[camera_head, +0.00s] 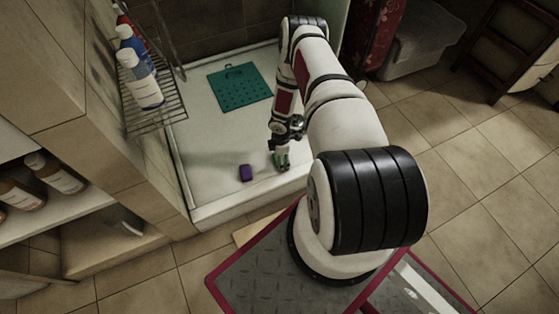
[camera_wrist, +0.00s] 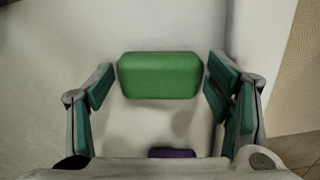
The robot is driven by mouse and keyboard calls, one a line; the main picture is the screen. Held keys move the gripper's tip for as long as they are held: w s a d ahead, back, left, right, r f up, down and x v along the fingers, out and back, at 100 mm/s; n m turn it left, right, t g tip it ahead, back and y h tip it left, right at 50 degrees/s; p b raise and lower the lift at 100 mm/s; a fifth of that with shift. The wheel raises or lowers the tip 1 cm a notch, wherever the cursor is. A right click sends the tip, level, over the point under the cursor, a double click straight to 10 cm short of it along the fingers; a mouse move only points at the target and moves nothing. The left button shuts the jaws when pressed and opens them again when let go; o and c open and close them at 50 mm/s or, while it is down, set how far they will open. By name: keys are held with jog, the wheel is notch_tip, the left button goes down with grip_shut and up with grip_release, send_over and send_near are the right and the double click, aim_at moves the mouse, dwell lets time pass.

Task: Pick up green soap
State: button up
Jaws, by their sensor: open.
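The green soap (camera_wrist: 160,75) is a rounded green block lying on the white shower basin. In the wrist view my gripper (camera_wrist: 158,82) is open, with its teal-padded fingers on the left and right sides of the soap. The right pad looks very close to the soap's end, and a small gap shows on the left; I cannot tell whether either touches. In the head view my gripper (camera_head: 282,162) is low over the basin near its front edge, and a bit of green shows at its fingers. There the soap cannot be clearly told from the finger pads.
A purple block (camera_head: 246,173) lies in the basin (camera_head: 215,150) left of my gripper; its edge shows in the wrist view (camera_wrist: 172,153). A teal mat (camera_head: 240,87) lies further back. A wire rack (camera_head: 155,105) with bottles stands at the left. The basin has a raised front rim.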

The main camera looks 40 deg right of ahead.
jog(key=c, duration=1)
jog(key=shift+o, duration=0.2)
